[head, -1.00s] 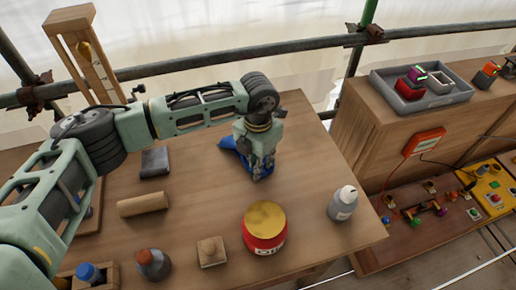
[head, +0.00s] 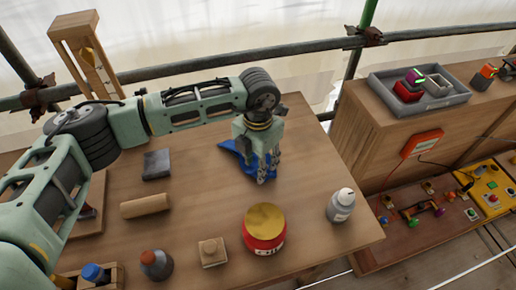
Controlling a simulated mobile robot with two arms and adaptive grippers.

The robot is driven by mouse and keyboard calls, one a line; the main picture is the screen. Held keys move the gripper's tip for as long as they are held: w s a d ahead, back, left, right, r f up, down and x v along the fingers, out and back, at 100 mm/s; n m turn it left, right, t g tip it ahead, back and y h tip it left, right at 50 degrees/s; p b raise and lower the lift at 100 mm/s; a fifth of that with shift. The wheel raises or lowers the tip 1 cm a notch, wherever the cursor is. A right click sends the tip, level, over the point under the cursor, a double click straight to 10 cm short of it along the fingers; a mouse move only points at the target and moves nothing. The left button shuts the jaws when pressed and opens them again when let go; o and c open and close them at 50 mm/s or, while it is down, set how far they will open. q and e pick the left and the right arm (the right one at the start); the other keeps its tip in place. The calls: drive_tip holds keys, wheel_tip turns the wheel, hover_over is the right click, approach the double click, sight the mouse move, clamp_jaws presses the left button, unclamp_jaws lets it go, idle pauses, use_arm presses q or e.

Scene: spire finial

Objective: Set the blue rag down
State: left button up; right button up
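The blue rag (head: 238,153) lies crumpled on the wooden table (head: 195,185), toward its back right part. My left gripper (head: 268,176) points down over the right end of the rag. Its two fingers look spread apart, with blue cloth showing at and between their tips. The fingers hide part of the rag, and whether the tips still touch it is hard to tell. My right gripper is not in view.
A red jar with a yellow lid (head: 264,229) and a grey-white bottle (head: 341,205) stand in front of the rag. A wooden cylinder (head: 146,206), a dark grey block (head: 156,164) and a small wooden block (head: 212,251) lie left. Bare table surrounds the rag.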

use_arm(q)
wheel_tip(320, 180, up, 7)
drive_tip(key=s+p, duration=0.3)
drive_tip(key=shift+w+f, duration=0.25)
drive_tip(key=shift+f, duration=0.05)
drive_tip(key=c, duration=0.3)
drive_tip(key=w+f, duration=0.1)
drive_tip(key=w+d+f, duration=0.1)
drive_tip(key=f, duration=0.1)
drive_tip(key=w+f, duration=0.1)
drive_tip(key=f, duration=0.1)
drive_tip(key=shift+w+d, duration=0.2)
drive_tip(key=shift+w, duration=0.15)
clamp_jaws()
drive_tip(key=shift+f, duration=0.5)
drive_tip(key=shift+f, duration=0.1)
wheel_tip(320, 180, down, 4)
drive_tip(key=b, duration=0.4)
drive_tip(key=shift+f, duration=0.15)
